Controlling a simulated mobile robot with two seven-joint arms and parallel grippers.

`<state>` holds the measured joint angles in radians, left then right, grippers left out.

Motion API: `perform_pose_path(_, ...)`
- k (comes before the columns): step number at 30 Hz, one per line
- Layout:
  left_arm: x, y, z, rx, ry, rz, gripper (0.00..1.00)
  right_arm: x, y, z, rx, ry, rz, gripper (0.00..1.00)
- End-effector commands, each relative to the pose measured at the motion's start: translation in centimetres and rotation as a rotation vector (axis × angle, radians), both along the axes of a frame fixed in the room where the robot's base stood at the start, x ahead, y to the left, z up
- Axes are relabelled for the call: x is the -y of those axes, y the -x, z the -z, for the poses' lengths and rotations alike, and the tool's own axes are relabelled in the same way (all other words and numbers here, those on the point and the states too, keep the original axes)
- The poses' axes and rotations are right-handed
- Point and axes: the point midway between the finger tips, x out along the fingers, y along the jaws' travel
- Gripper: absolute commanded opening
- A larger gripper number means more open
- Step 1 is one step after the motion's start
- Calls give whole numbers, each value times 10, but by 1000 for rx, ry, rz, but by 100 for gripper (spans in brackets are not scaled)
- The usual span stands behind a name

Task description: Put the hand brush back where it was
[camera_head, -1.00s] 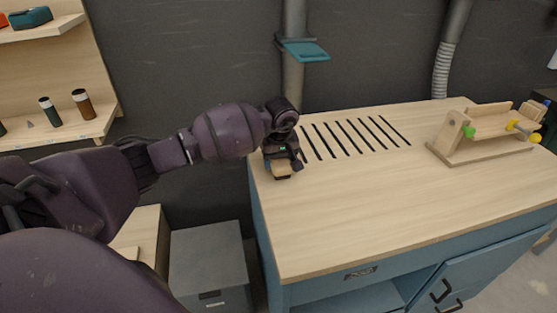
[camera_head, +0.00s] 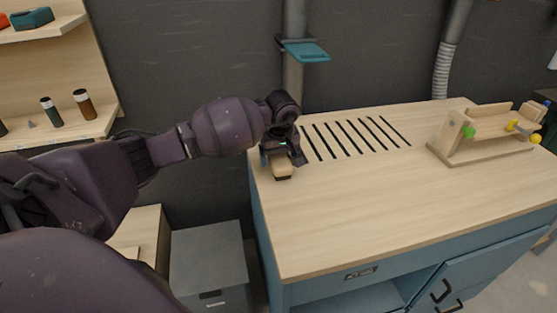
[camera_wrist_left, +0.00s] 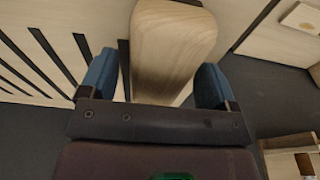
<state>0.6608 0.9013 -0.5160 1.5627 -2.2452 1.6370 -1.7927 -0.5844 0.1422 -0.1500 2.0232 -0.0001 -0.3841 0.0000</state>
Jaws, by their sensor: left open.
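The hand brush (camera_head: 283,171) has a pale wooden body with a dark underside. It is at the left end of the workbench top, beside the dark slots. My left gripper (camera_head: 282,159) is over it, with its fingers open to either side. In the left wrist view the brush's rounded wooden body (camera_wrist_left: 170,40) lies between the two blue fingertips, with a gap on at least the left side. The gripper partly hides the brush. My right gripper is in neither view.
The workbench (camera_head: 400,190) has a slotted area at the back left and open room in front. A wooden clamp-like fixture (camera_head: 485,135) stands at the right. A teal dustpan-like piece (camera_head: 305,51) is on the pipe behind. A shelf (camera_head: 60,130) with bottles is at the left.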

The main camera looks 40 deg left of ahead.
Motion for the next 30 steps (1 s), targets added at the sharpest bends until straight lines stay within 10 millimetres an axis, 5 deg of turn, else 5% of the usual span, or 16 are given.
perform_pose_path(15, 10, 9, -91, 1, -2, 0, 83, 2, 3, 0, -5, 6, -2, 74)
perform_pose_path(30, 12, 11, -103, -1, -1, 0, 83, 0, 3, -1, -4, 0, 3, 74)
